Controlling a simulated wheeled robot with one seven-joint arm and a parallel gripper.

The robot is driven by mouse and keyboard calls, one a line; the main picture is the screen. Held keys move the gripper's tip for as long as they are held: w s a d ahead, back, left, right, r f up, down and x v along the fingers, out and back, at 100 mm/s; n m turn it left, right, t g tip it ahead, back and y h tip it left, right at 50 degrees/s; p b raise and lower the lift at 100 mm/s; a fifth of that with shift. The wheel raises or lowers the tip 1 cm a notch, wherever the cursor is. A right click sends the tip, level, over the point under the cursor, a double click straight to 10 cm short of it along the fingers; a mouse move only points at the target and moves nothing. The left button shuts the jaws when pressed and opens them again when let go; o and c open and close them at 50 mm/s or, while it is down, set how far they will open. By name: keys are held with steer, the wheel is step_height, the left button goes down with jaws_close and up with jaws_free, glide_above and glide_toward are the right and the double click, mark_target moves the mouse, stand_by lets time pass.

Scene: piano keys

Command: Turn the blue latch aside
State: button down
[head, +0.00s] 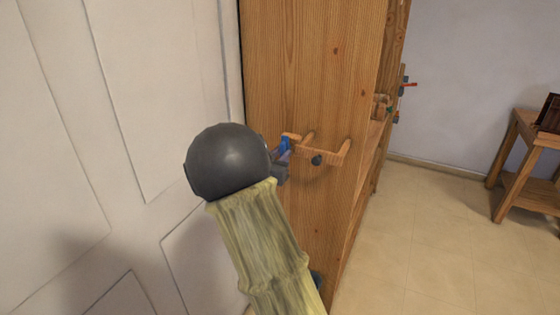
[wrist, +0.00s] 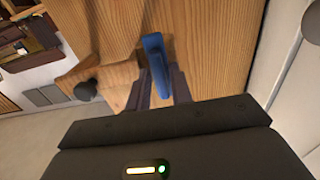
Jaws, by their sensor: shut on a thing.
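The blue latch (wrist: 155,58) shows in the wrist view, upright between the two fingers of my gripper (wrist: 160,88). The fingers are closed around it. In the head view the blue latch (head: 284,146) is a small blue piece at the left end of a wooden handle on the cupboard's wooden face. My gripper (head: 281,165) is there beside it, partly hidden by my dark round wrist. Part of the latch is hidden by the fingers.
The wooden handle (head: 322,154) stands out from the wooden panel (head: 330,80), with a dark knob (head: 317,160) by it. A white door (head: 130,100) is close on the left. A wooden table (head: 530,150) stands at the right, with clear tiled floor (head: 430,230) before it.

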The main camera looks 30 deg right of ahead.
steer(key=shift+w+r, duration=0.1)
steer(key=shift+r, duration=0.15)
steer(key=c, duration=1.5)
jaws_free()
steer(key=shift+a, duration=0.1)
steer(key=shift+o, duration=0.2)
steer(key=shift+f, duration=0.1)
steer(key=shift+f, duration=0.1)
steer(key=b+v, duration=0.1)
steer(key=v, duration=1.6)
steer(key=shift+s, duration=0.25)
steer(key=shift+w+a, duration=0.1)
steer(key=shift+a, duration=0.05)
